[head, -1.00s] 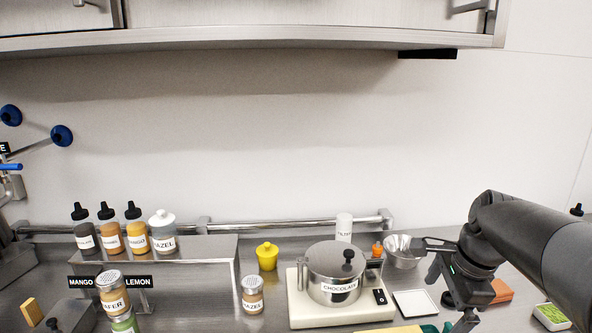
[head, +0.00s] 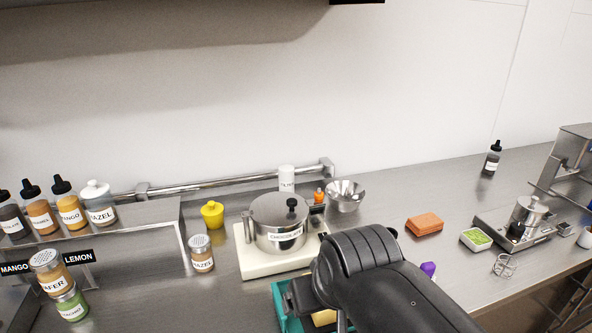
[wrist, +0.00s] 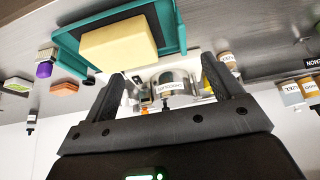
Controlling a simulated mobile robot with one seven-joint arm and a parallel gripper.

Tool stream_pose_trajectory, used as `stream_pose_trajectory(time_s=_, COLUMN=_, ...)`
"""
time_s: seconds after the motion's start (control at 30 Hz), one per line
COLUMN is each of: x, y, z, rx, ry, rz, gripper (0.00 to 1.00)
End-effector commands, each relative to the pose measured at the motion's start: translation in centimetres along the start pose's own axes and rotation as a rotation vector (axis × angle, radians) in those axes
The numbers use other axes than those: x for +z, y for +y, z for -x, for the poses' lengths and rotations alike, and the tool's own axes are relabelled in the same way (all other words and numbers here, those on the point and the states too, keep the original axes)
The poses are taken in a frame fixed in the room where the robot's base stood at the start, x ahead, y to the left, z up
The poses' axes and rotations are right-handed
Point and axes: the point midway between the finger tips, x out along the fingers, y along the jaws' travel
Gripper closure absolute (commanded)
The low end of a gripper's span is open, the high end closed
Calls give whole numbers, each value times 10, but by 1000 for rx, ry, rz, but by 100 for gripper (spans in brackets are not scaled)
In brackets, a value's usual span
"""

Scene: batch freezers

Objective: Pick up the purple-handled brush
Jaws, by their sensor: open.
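A small purple piece (head: 428,269), which may be the brush's handle, shows on the steel counter just right of my arm in the head view. My arm hides what lies around it, and no bristles can be made out. A purple piece also shows at the left of the wrist view (wrist: 43,69), near the teal tray's corner. My gripper (wrist: 162,85) is open with nothing between its fingers. The purple piece is well to the left of the fingers in that view. In the head view my arm hides the fingertips.
A teal tray (wrist: 178,35) with a yellow block (wrist: 118,44) is close to my gripper. The chocolate pot (head: 279,221) stands on a white base behind. An orange block (head: 424,224) and a white dish of green (head: 476,239) lie right, with bare counter between.

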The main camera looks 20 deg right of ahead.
Motion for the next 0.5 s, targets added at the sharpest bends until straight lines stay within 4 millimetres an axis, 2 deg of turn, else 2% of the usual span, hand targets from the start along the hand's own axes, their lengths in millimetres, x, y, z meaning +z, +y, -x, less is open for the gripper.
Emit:
stream_pose_trajectory(time_s=0.1, x=0, y=0, z=0, rx=0, ry=0, rz=-2, gripper=24)
stream_pose_trajectory(time_s=0.33, x=-2, y=0, z=2, rx=-1, ry=1, rz=-3, gripper=24)
stream_pose_trajectory(time_s=0.43, x=-10, y=0, z=16, rx=-1, ry=4, rz=-3, gripper=24)
stream_pose_trajectory(time_s=0.5, x=-22, y=0, z=37, rx=-1, ry=6, rz=-4, gripper=24)
